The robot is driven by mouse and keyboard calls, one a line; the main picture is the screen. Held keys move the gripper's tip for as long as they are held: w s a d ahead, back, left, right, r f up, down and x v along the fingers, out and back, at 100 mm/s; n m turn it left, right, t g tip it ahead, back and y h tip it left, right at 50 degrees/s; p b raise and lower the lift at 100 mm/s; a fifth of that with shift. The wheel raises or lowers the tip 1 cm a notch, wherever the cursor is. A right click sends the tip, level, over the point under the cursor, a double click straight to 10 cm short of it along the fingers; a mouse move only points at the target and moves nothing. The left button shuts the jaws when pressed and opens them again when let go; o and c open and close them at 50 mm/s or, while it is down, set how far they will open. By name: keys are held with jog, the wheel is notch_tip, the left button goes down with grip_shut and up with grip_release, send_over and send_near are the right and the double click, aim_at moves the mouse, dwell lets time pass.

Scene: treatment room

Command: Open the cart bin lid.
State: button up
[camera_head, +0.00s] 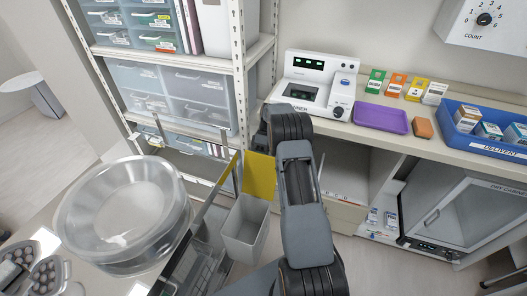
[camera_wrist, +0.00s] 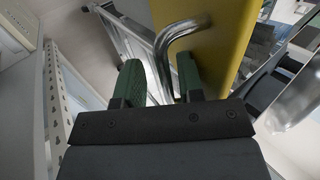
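The cart bin (camera_head: 244,232) is a light grey, tapered box beside the cart, in the middle of the head view. Its yellow lid (camera_head: 259,176) stands raised at the far side, and the bin's opening shows below it. In the wrist view the yellow lid (camera_wrist: 208,45) fills the upper right, with a bent metal handle (camera_wrist: 165,62) in front of it. My gripper (camera_wrist: 160,85) has its two green fingers apart, with the handle between them. A gap shows left of the handle; contact on the right is unclear. In the head view my arm hides the gripper.
The metal cart (camera_head: 190,262) stands left of the bin, with clear round basins (camera_head: 125,210) beside it. A shelf rack with drawers (camera_head: 170,88) is behind. A counter (camera_head: 370,132) with a white device (camera_head: 315,85) and a purple tray (camera_head: 381,118) lies right.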

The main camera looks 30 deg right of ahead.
jog(key=shift+s+d+r, duration=0.15)
jog(key=shift+d+r, duration=0.2)
jog(key=shift+r, duration=0.15)
jog(key=s+r, duration=0.1)
jog(key=r, duration=0.2)
jog(key=s+a+r, duration=0.1)
jog(key=s+r, duration=0.2)
jog(key=r, duration=0.2)
jog(key=shift+s+a+r, duration=0.25)
jog(key=shift+r, duration=0.05)
jog(key=s+a+r, duration=0.2)
jog(key=s+r, duration=0.2)
jog(key=s, duration=0.5)
jog(key=shift+a, duration=0.2)
jog(key=shift+w, duration=0.1)
